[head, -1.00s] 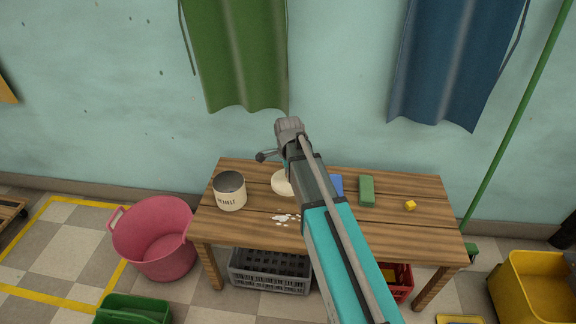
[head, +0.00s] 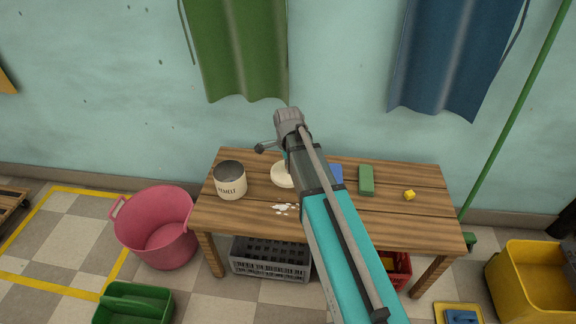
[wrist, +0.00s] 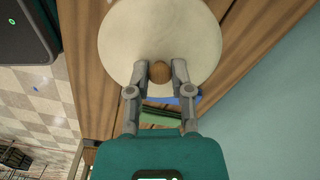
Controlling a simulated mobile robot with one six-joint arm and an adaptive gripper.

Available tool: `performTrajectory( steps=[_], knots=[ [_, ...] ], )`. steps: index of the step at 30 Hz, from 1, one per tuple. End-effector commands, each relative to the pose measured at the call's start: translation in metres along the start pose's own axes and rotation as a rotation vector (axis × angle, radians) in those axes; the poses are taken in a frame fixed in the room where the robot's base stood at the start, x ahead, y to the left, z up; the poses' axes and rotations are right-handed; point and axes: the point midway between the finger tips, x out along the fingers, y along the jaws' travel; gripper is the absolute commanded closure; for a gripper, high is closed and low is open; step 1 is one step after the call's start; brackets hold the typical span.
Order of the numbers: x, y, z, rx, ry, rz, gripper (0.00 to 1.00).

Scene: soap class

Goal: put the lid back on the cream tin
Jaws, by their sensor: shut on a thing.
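The cream tin (head: 231,188) stands upright and open at the left of the table, with a dark inside and lettering on its front. The lid is a round cream disc (wrist: 150,25) with a brown wooden knob (wrist: 160,72). My gripper (wrist: 160,66) is shut on the knob, one finger on each side, in the wrist view. In the head view the lid (head: 281,175) shows to the right of the tin, apart from it, partly hidden by my arm. I cannot tell whether the lid touches the table. My fingers are mostly hidden in the head view.
A blue block (head: 336,174), a green block (head: 366,180) and a small yellow cube (head: 409,195) lie to the right. A pink tub (head: 157,235) stands on the floor at left.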

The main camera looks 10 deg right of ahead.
Motion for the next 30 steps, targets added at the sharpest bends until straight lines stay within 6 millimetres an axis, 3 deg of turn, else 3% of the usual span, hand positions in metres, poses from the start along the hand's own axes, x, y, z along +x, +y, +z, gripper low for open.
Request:
performTrajectory(
  steps=[5,10,24,30],
  knots=[
    [-0.004,-0.009,0.011,-0.001,0.0,0.0,1.0],
    [-0.011,-0.026,0.037,-0.003,0.0,0.0,1.0],
    [-0.035,-0.08,0.155,-0.004,0.0,0.0,1.0],
    [-0.039,-0.089,0.188,-0.003,0.0,0.0,1.0]
  ],
)
